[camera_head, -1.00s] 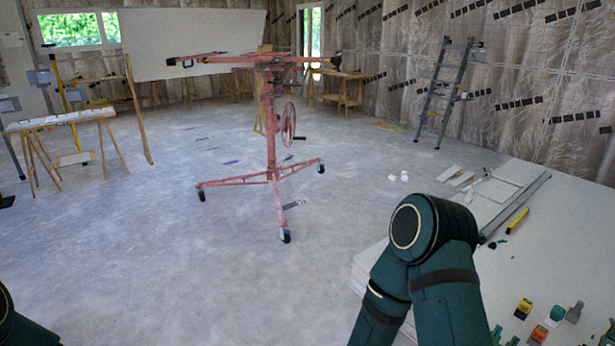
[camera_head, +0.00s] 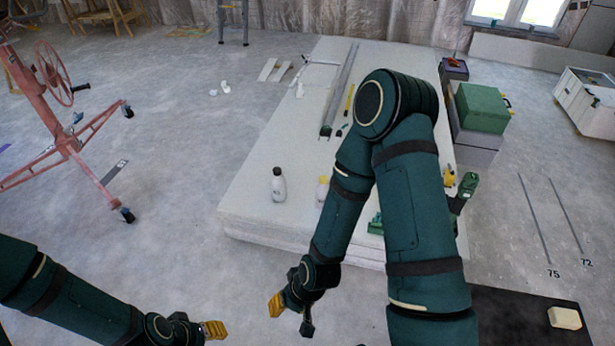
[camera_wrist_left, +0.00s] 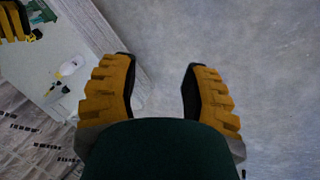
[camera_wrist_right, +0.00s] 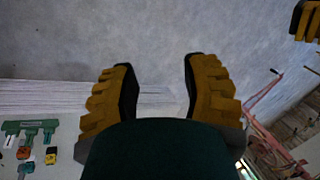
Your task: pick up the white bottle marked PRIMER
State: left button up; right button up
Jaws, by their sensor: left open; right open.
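A white bottle with a black cap (camera_head: 279,186) stands upright near the front left of the stacked white panels (camera_head: 252,200). A second white bottle with a yellow cap (camera_head: 322,190) stands to its right, partly behind my right arm. I cannot read either label, so I cannot tell which says PRIMER. My right gripper (camera_head: 291,314) is open and empty in front of the stack, below the bottles in the picture. My left gripper (camera_head: 208,331) is open and empty, low and farther left. Open fingers show in the left wrist view (camera_wrist_left: 158,95) and right wrist view (camera_wrist_right: 160,95).
Green items (camera_head: 376,225) lie by the stack's near edge, partly behind my right arm. A yellow tool (camera_head: 349,100) and a long metal rail (camera_head: 338,92) lie farther back. A green box (camera_head: 482,107) stands right of the stack.

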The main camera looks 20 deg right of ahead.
aim_at(278, 183)
jog(key=i+z, duration=0.6)
jog(key=z, duration=0.2)
jog(key=i+j+z, duration=0.2)
jog(key=z, duration=0.2)
jog(key=i+j+z, duration=0.55)
jog(key=i+l, duration=0.05)
jog(key=i, duration=0.1)
